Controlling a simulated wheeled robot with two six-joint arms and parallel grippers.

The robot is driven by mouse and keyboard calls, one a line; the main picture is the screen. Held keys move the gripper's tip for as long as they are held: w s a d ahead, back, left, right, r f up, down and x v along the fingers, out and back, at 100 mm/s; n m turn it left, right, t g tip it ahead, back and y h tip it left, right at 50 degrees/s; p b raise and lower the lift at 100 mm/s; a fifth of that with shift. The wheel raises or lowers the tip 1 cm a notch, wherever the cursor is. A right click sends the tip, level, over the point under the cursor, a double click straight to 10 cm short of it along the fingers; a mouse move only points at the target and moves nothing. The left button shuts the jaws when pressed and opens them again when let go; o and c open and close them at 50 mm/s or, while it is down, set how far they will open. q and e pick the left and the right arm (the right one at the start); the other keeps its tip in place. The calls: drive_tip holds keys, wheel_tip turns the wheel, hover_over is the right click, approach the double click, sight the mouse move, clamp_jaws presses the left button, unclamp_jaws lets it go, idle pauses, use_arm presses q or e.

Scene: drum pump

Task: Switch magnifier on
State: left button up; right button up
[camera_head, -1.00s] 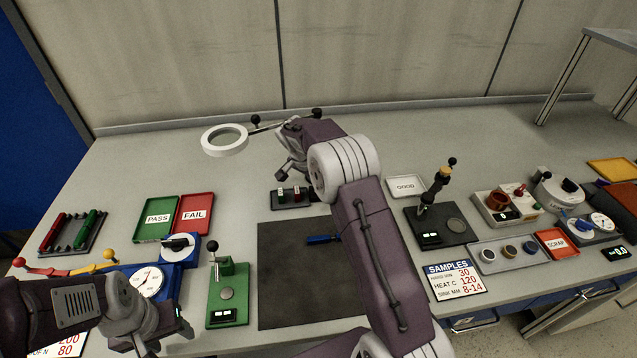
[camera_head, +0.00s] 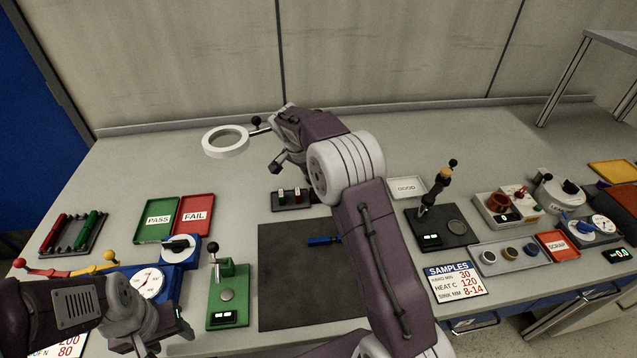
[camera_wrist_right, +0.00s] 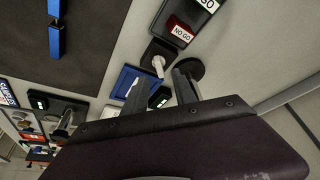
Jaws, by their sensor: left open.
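The magnifier (camera_head: 225,141) is a white ring lens on a thin arm with a black knob, at the back left of the bench in the head view. Its arm runs behind my right wrist, and its base is largely hidden there. My right gripper (camera_wrist_right: 160,82) points down near the magnifier's base, its two dark fingers apart with nothing visibly held. In the right wrist view, a small black block with a pale post (camera_wrist_right: 158,65) shows between and beyond the fingers; I cannot tell whether it is the magnifier's switch. My left gripper (camera_head: 168,340) is open at the lower left.
A NO GO gauge (camera_wrist_right: 183,33) lies close by in the right wrist view. The bench behind the trays is clear.

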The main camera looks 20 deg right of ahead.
use_arm(q)
drive_tip(key=shift+r, duration=0.15)
use_arm(e)
drive_tip(key=v, duration=0.4)
drive_tip(key=shift+r, duration=0.25)
